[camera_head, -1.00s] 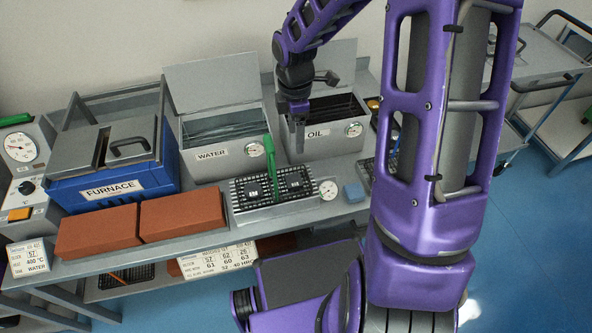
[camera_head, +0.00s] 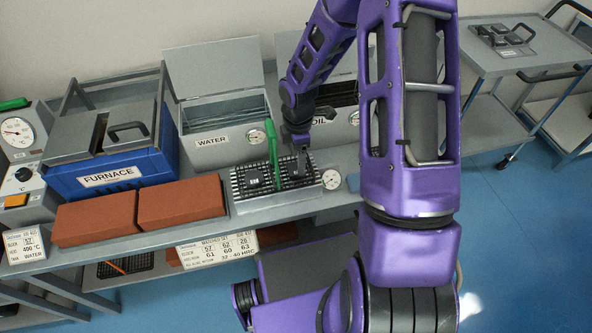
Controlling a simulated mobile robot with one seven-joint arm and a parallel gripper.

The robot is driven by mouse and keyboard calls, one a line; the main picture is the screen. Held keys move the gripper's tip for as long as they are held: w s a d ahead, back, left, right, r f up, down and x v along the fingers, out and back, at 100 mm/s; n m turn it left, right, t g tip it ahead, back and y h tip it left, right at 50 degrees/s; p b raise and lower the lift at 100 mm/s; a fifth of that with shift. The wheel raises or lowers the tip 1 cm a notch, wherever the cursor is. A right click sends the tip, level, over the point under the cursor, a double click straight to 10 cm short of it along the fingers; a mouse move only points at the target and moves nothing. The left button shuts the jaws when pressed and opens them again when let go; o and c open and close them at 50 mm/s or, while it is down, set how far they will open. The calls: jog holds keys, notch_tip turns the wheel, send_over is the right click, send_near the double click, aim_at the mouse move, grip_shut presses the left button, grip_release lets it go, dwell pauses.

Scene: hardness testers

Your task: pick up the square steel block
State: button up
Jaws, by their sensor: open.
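A small square steel block (camera_head: 254,182) lies on the left part of the black grid rack (camera_head: 237,191) on the bench, to the left of the green upright handle (camera_head: 272,150). My gripper (camera_head: 301,172) points down over the right part of the same rack, to the right of the green handle. It hides the spot under it, so a second block there cannot be made out. The fingers are too small and dark to show a gap clearly, and I cannot tell whether they touch anything.
The water tank (camera_head: 218,140) and the oil tank (camera_head: 343,130), partly behind my arm, stand behind the rack. A round gauge (camera_head: 332,179) is at the rack's right end. Red bricks (camera_head: 180,201) and the blue furnace (camera_head: 110,178) are to the left. A cart (camera_head: 480,62) stands at right.

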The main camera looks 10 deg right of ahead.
aim_at(296, 170)
jog(key=shift+f, duration=1.55)
grip_shut()
